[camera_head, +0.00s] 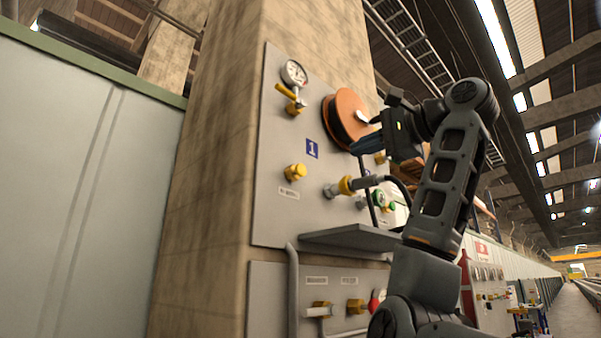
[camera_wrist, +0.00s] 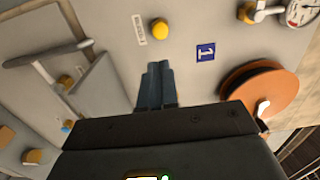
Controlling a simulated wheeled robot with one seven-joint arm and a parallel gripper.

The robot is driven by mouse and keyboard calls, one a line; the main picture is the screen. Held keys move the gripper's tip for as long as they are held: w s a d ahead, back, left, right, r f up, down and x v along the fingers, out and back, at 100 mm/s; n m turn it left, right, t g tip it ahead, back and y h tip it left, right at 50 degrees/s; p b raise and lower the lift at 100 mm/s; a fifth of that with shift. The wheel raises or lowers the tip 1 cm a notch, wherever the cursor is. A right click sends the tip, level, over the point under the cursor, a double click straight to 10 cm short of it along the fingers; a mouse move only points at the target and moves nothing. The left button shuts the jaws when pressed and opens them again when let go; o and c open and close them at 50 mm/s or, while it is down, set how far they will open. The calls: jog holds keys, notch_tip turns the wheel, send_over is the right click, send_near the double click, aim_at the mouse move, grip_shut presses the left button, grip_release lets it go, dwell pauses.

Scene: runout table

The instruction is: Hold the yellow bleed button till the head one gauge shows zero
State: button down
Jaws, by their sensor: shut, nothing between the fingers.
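A yellow button (camera_head: 295,171) with a small label under it sits on the grey panel, below and left of a blue plate marked 1 (camera_head: 312,148). It also shows in the wrist view (camera_wrist: 159,29), just beyond my fingertips. A round white gauge (camera_head: 293,73) is at the panel's top left; its needle is too small to read. Its dial is partly cut off in the wrist view (camera_wrist: 303,13). My gripper (camera_head: 356,147) is shut and empty, to the right of the button in the head view. I see no contact with the button.
An orange-brown reel (camera_head: 350,112) is mounted on the panel close to my gripper. A yellow-collared hose fitting (camera_head: 346,185), a green knob (camera_head: 379,198) and a grey shelf (camera_head: 350,237) are below. A lower panel carries more yellow fittings.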

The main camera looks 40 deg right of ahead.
jog(key=shift+w+r, duration=0.1)
dwell(0.3)
jog(key=p, duration=0.4)
send_near(303, 170)
jog(key=w, duration=0.7)
jog(key=shift+a, duration=0.15)
